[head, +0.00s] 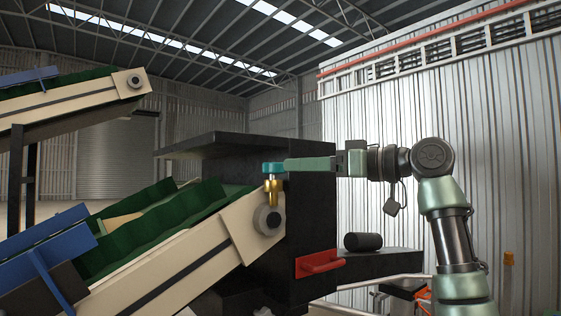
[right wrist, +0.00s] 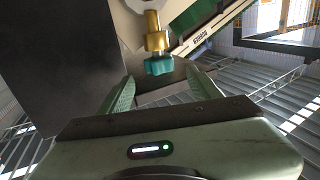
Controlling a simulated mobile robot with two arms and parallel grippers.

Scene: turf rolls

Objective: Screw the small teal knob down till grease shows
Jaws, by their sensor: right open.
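The small teal knob (head: 273,168) sits on top of a brass fitting (head: 272,187) at the upper end of the cream conveyor frame (head: 200,245). In the right wrist view the teal knob (right wrist: 158,64) and brass stem (right wrist: 153,38) appear just beyond and between my fingertips. My right gripper (head: 285,165) reaches in from the right at knob height. In the right wrist view its two green fingers (right wrist: 158,82) stand apart, one on each side of the knob, with gaps. No grease is visible on the fitting. My left gripper is not in view.
A black machine housing (head: 310,215) stands right behind the knob. It carries a red handle (head: 320,263) and a dark cylinder (head: 363,242) on a ledge. A round roller end (head: 268,220) lies just below the fitting. A second conveyor (head: 75,100) is at upper left.

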